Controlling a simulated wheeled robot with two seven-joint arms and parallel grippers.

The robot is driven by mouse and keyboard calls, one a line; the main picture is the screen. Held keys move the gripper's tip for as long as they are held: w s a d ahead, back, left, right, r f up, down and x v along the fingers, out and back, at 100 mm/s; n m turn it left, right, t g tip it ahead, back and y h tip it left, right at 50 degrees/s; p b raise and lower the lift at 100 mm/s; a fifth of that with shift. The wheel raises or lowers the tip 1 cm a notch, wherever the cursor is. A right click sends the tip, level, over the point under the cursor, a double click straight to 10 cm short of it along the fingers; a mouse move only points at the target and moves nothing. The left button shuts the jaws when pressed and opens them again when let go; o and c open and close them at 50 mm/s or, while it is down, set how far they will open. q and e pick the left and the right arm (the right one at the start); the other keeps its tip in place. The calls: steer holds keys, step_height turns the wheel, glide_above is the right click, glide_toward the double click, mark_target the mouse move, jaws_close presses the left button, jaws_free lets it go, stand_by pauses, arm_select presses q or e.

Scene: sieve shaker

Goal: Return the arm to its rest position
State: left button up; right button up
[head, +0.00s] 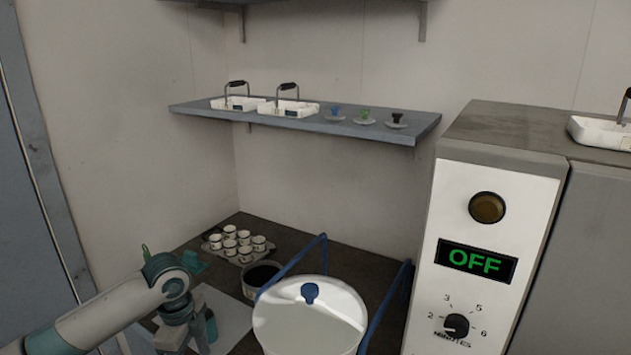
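My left arm comes in from the lower left, with its wrist bent downward. My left gripper (186,330) points down over a pale flat sheet or board (228,318) on the dark worktop. Its fingertips are not clear at the bottom of the picture, so I cannot tell whether they are open or hold anything. A small green and teal part shows beside the wrist, partly hidden by it. My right arm and gripper are out of view.
Right of my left gripper are a dark-filled bowl (252,292), a tray of several white cups (238,245) and a white round lid with a blue knob (310,325) between blue bars. A machine panel (485,215) reads OFF. A wall shelf (300,121) holds white trays and small knobbed lids.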

arm_select(q)
steer(key=s+d+f+n+t+h, duration=0.25)
steer(key=s+d+f+n, duration=0.45)
steer(key=s+d+f, duration=0.7)
steer(key=s+a+f+n+y, duration=0.1)
steer(key=s+a+n, duration=0.4)
steer(key=s, duration=0.5)
steer(key=s+a+f+n+y, duration=0.1)
steer(key=s+a+n+y, duration=0.1)
steer(key=s+a+n, duration=0.6)
step_height(320, 180, down, 28)
steer(key=s+d+m, duration=0.2)
steer(key=s+m, duration=0.1)
steer(key=s+a+f+g, duration=0.2)
steer(key=s+f, duration=1.5)
steer(key=f, duration=0.1)
steer(key=shift+s+a, duration=0.35)
steer(key=shift+a, duration=0.05)
